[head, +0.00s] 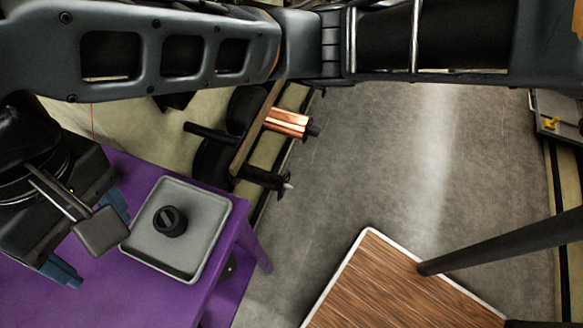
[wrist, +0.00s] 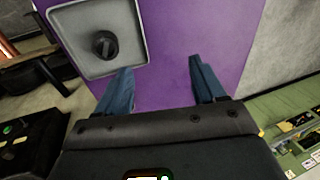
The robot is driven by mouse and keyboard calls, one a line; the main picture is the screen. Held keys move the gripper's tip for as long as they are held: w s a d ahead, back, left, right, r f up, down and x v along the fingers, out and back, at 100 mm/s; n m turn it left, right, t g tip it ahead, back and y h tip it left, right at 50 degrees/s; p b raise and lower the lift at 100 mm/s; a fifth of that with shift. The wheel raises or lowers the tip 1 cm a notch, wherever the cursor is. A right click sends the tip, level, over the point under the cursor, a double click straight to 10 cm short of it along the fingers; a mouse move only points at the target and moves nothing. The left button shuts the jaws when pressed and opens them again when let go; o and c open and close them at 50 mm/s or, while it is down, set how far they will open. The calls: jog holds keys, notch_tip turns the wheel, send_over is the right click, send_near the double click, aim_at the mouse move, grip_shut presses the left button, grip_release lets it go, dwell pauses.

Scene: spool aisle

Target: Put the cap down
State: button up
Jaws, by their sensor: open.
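The black round cap (head: 170,221) with a ridge across its top sits in a grey shallow tray (head: 210,207) on a purple table (head: 120,296). In the wrist view the cap (wrist: 104,44) also lies in the tray (wrist: 132,68), up and left of my fingers. My gripper (head: 92,243) is at the left in the head view, beside the tray and over the purple table. In the wrist view my gripper (wrist: 160,85) has its two blue fingers wide apart, with only bare purple surface between them. The cap is apart from the fingers.
A rack with a copper spool (head: 287,122) stands behind the table. A wood-topped surface with a white edge (head: 395,285) is at the lower right. Grey floor (head: 350,160) lies open between them. The purple table is bare around the tray in the wrist view.

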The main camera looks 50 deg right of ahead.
jog(key=a+r+m+t+y, duration=0.3)
jog(key=a+r+t+y, duration=0.25)
jog(key=a+y, duration=0.55)
jog(key=s+d+f+m+t+h, duration=0.1)
jog(key=d+f+m+t+h, duration=0.1)
jog(key=d, duration=0.4)
jog(key=s+d+f+m+t+h, duration=0.2)
jog(key=d+f+m+t+h, duration=0.1)
jog(key=d+f+t, duration=0.1)
jog(key=s+d+f+m+t+h, duration=0.1)
jog(key=d+f+m+t+h, duration=0.1)
jog(key=d+f, duration=0.3)
jog(key=shift+s+d+f+t+h, duration=0.15)
jog(key=shift+d+t+h, duration=0.25)
jog(key=shift+d, duration=0.45)
jog(key=shift+s+d+f+t+h, duration=0.1)
jog(key=shift+d+t+h, duration=0.3)
jog(key=shift+d, duration=0.4)
jog(key=s+d+n+h, duration=0.5)
jog(key=s+d+n, duration=0.1)
jog(key=s+d, duration=1.1)
jog(key=shift+s+d+f+h, duration=0.15)
jog(key=shift+s+f+h, duration=0.15)
jog(key=shift+s, duration=0.75)
